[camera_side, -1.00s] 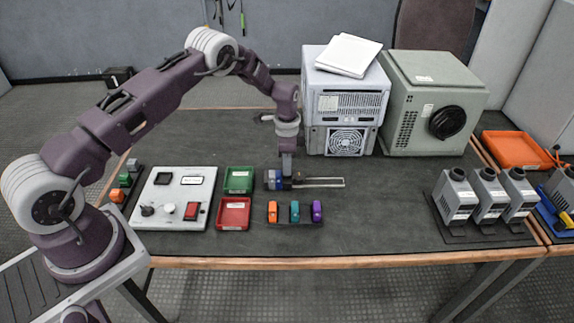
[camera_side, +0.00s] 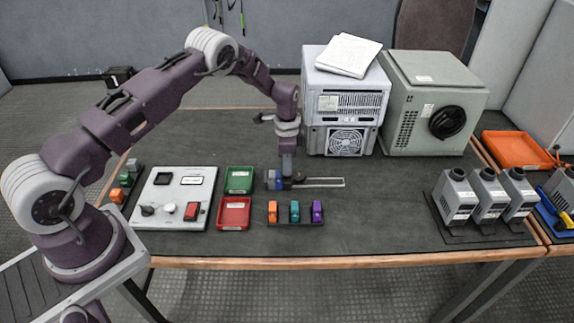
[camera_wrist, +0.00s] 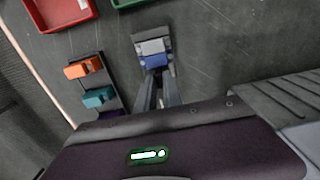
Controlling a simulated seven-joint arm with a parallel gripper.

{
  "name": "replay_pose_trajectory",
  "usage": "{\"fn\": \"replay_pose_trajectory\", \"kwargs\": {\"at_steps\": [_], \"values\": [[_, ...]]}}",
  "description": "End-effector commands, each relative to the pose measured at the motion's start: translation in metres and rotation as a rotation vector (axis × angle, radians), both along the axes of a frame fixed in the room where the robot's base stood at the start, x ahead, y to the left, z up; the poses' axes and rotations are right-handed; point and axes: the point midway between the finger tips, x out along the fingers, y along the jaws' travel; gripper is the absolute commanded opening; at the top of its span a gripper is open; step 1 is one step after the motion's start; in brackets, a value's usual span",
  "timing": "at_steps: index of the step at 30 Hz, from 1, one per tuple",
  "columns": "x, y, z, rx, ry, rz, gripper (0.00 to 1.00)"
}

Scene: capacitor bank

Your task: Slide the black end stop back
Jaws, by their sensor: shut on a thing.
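A pale slotted rail (camera_side: 325,182) lies on the dark mat in the middle of the table, its open length running to the right. A grey and blue block sits at its left end (camera_side: 271,180); the wrist view shows its grey part (camera_wrist: 153,47) and blue part (camera_wrist: 156,61) just beyond my fingertips. My gripper (camera_side: 287,182) points straight down at the rail, right beside this block. Its fingers are shut on the black end stop, a small dark piece (camera_side: 298,177) that they mostly hide. In the wrist view, I cannot make out the end stop between the fingers.
Orange, teal and purple pieces (camera_side: 294,211) stand in a holder in front of the rail. Green (camera_side: 239,181) and red (camera_side: 233,213) trays and a control panel (camera_side: 176,199) lie left. A fan box (camera_side: 345,141) stands behind.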

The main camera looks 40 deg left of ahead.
Motion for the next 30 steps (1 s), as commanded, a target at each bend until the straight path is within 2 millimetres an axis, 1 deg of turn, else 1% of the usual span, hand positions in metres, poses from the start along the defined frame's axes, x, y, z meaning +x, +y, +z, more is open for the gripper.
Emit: {"fn": "replay_pose_trajectory", "kwargs": {"at_steps": [5, 30], "values": [[0.004, -0.002, 0.001, 0.000, -0.004, 0.000, 0.00], [0.043, -0.039, 0.001, 0.003, -0.007, 0.001, 0.00]]}}
